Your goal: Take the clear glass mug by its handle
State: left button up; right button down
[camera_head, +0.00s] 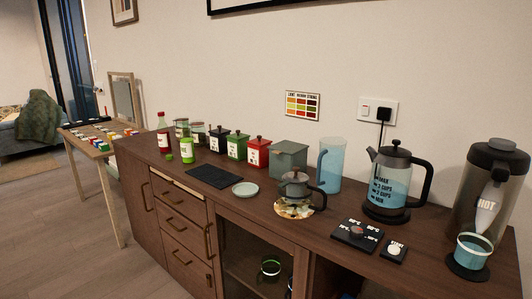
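Neither of my grippers is in view. A clear glass cup (472,252) with a pale teal rim stands on a dark round base under the dispenser at the far right; I cannot make out a handle on it. A tall clear bluish glass vessel (331,166) with a handle on its left side stands against the wall at the back of the counter. Another small glass vessel (270,267) with a greenish rim sits inside the open cabinet below and is dim. I cannot tell for certain which of these is the mug.
On the wooden counter (260,201) stand a kettle (392,180), a dispenser marked HOT (488,188), a small grey teapot (295,184), a control panel (357,233), a saucer (245,189), a dark mat (214,176), canisters and bottles. A side table (91,150) holds small colourful items. Floor (60,235) is clear at left.

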aim_at(472, 252)
jog(key=z, duration=1.35)
jog(key=k, duration=0.05)
